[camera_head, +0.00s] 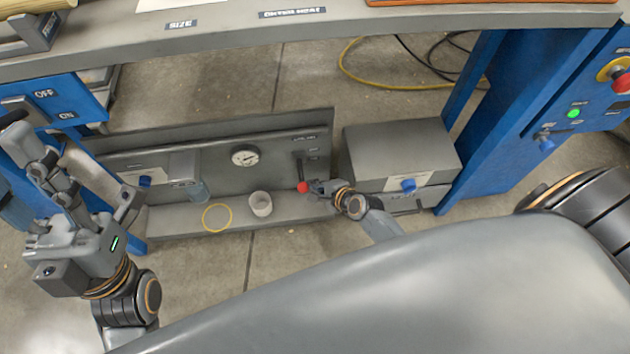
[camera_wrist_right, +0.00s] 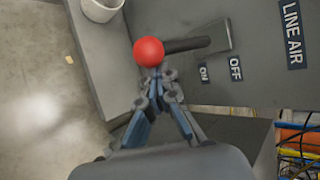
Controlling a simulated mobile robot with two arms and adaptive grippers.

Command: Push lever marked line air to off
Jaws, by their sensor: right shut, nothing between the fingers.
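The line air lever has a red ball knob (camera_head: 302,187) and a dark shaft, on the right end of the low grey panel (camera_head: 220,135). In the right wrist view the knob (camera_wrist_right: 149,51) shows with its shaft (camera_wrist_right: 190,44) running right to a base. The ON label (camera_wrist_right: 203,73) is nearer the knob than the OFF label (camera_wrist_right: 235,68); the LINE AIR plate (camera_wrist_right: 291,33) lies beyond OFF. The lever hangs toward the ON side. My right gripper (camera_head: 315,187) is shut and empty, its tips close against the knob; contact is unclear. My left gripper (camera_head: 75,165) is open and empty, at far left.
A round gauge (camera_head: 245,156) is on the panel. A white cup (camera_head: 260,204) and a yellow ring (camera_head: 217,217) are on the ledge below it. A grey box (camera_head: 400,155) with a blue knob stands right of the panel. The workbench (camera_head: 230,35) edge spans above.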

